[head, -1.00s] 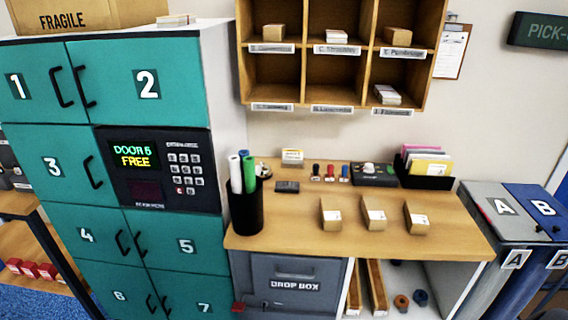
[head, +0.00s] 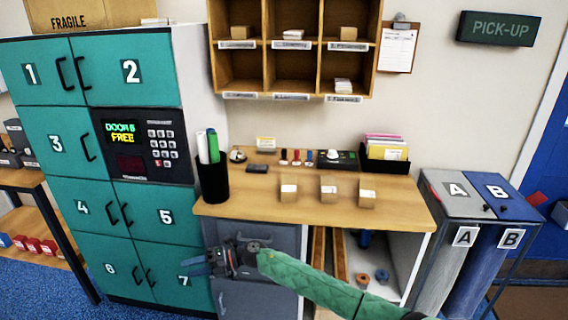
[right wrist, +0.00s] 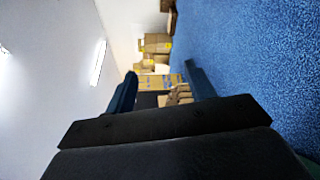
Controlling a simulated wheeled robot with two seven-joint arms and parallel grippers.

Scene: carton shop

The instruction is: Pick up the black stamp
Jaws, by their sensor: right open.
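The black stamp (head: 283,155) stands upright near the back of the wooden counter (head: 400,208). It is the leftmost in a short row, beside a red stamp (head: 296,155) and a blue stamp (head: 308,155). My right gripper (head: 194,263) is low in front of the drop box, below the counter's level, pointing left and well away from the stamps. It is open and empty. Its fingers also show in the right wrist view (right wrist: 163,84), with cartons and blue carpet beyond and no stamp. My left gripper is not in view.
Three small cartons (head: 328,190) stand along the counter in front of the stamps. Pigeonholes (head: 297,95) hang above. Teal lockers (head: 75,150) stand left, bins A and B right.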

